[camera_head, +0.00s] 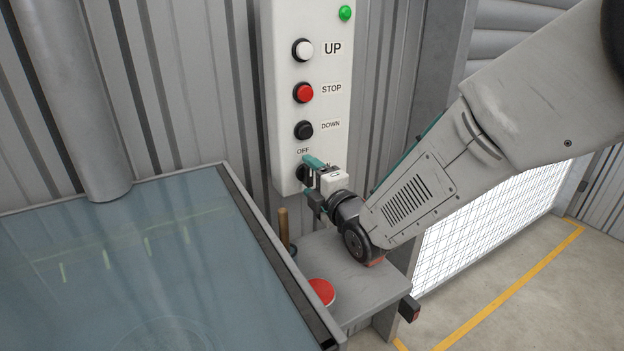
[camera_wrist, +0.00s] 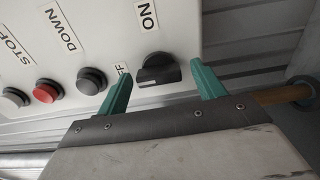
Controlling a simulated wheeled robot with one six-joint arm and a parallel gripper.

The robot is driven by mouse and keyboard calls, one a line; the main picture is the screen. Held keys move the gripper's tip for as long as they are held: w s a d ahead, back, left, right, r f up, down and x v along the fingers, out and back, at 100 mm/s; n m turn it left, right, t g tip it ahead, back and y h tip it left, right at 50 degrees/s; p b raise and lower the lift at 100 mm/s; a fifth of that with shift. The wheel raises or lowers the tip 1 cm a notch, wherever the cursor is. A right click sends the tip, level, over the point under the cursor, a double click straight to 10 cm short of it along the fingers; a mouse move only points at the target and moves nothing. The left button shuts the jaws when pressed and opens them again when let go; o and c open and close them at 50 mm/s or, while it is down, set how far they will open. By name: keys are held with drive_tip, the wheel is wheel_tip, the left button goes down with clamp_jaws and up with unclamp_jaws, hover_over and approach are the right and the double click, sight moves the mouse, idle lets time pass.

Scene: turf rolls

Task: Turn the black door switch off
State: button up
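The black door switch (camera_wrist: 158,70) is a round rotary knob with a raised bar, low on the white control panel (camera_head: 284,110). In the wrist view it sits between the two teal fingers of my gripper (camera_wrist: 160,74), which are spread apart with a gap on each side of the knob. The bar lies roughly across the picture; I cannot tell which label it points to. The ON label (camera_wrist: 147,16) shows above the knob, and the OFF label (camera_wrist: 121,69) is partly covered by the left finger. In the head view my gripper (camera_head: 312,175) covers part of the switch (camera_head: 302,173).
Above the switch are a black DOWN button (camera_head: 303,130), a red STOP button (camera_head: 303,92) and a white UP button (camera_head: 302,50).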

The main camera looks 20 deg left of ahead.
drive_tip(key=v, duration=0.7)
drive_tip(key=shift+s+d, duration=0.25)
drive_tip(key=shift+d, duration=0.05)
